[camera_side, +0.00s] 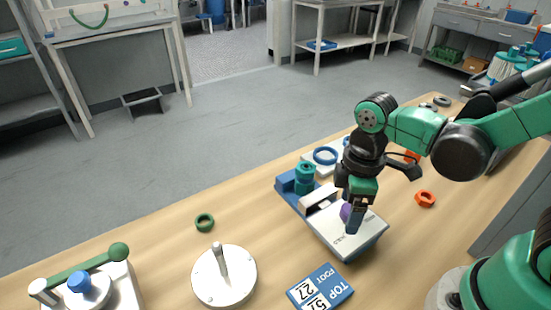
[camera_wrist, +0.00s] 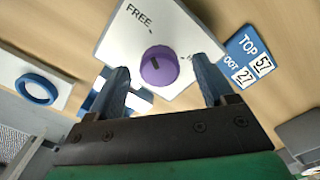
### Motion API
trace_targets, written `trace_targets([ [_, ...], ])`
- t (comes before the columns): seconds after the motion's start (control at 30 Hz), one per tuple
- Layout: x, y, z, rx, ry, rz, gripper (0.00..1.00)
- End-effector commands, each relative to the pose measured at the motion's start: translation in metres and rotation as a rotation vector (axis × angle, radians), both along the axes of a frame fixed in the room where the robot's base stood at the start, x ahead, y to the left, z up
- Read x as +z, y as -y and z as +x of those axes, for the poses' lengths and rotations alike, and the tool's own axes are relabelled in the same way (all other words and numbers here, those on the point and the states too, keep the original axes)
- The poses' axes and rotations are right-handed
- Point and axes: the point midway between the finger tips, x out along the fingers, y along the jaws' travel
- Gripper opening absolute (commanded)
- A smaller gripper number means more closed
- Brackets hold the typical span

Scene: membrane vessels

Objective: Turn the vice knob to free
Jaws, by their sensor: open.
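The purple vice knob (camera_wrist: 159,67) sits on a white sloped panel (camera_wrist: 120,45) in the wrist view. "FREE" is printed on the panel up and left of the knob. A second label to the right is partly hidden by a finger. A short dark mark shows on the knob's face; which way it points is hard to tell. My gripper (camera_wrist: 160,64) is open, with one blue-grey finger on each side of the knob and gaps between. In the side view the knob (camera_side: 346,212) is partly hidden behind my gripper (camera_side: 355,218), which points down at the vice.
A blue base with a teal cylinder (camera_side: 305,178) adjoins the vice. A blue ring (camera_side: 325,155) lies behind it, an orange nut (camera_side: 425,198) to the right. A blue "TOP" card (camera_side: 320,288) lies in front. A white disc with a post (camera_side: 224,277) stands left.

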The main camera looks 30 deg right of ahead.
Motion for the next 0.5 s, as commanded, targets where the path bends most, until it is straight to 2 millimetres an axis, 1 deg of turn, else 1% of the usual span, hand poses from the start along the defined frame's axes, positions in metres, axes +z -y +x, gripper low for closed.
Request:
trace_targets([
  [0.13,0.011,0.000,0.000,0.000,0.000,0.000,0.76],
  [0.4,0.040,0.000,0.000,0.000,0.000,0.000,0.76],
  [0.5,0.048,0.000,0.000,0.000,0.000,0.000,0.76],
])
